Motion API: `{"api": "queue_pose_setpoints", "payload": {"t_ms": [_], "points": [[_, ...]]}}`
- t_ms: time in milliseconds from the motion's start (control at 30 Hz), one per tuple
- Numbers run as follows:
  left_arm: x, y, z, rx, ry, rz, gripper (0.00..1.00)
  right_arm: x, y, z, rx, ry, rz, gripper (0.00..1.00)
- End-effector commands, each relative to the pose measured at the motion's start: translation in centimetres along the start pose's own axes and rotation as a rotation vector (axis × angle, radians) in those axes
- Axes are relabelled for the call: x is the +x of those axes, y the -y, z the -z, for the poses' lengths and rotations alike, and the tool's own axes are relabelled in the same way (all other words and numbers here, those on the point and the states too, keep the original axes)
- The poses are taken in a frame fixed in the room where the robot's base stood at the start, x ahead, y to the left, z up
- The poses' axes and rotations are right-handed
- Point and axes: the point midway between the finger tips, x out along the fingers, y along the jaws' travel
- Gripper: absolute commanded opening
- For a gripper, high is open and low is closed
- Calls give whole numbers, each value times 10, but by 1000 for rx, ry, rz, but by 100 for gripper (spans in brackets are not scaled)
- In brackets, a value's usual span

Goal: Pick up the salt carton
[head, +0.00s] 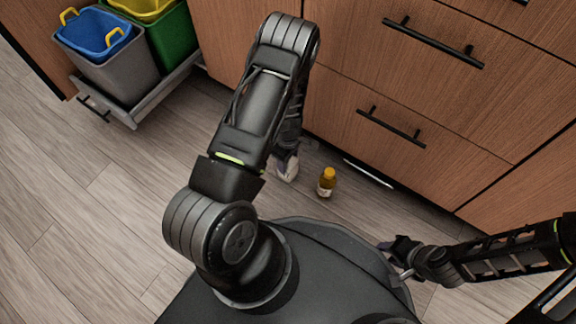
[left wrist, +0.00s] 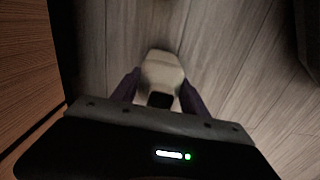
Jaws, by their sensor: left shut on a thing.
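The salt carton (head: 288,170) is a whitish carton low over the wooden floor, partly hidden by my left arm in the head view. My left gripper (head: 286,152) is shut on it. In the left wrist view the pale carton (left wrist: 161,72) sits between the two dark fingers, one against each side. I cannot tell whether its base touches the floor. My right gripper (head: 398,262) is at the lower right, away from the carton; its opening is too small to judge.
A yellow-capped bottle (head: 326,182) stands on the floor just right of the carton. A flat white-edged thing (head: 368,173) lies by the wooden drawers (head: 400,110). A pulled-out bin drawer (head: 150,98) holds blue and green bins at upper left. Floor at left is clear.

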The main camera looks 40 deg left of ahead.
Motion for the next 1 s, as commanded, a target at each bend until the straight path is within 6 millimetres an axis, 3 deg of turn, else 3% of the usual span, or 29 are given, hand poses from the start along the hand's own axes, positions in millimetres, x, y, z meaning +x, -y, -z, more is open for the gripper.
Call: {"api": "queue_pose_setpoints", "payload": {"t_ms": [167, 567, 1000], "points": [[0, 0, 0, 0, 0, 0, 0, 0, 0, 0, 0, 0, 0, 36], [-7, -1, 0, 0, 0, -2, 0, -3, 1, 0, 0, 0, 0, 36], [-83, -1, 0, 1, 0, -2, 0, -41, 14, -3, -3, 14, -2, 36]]}}
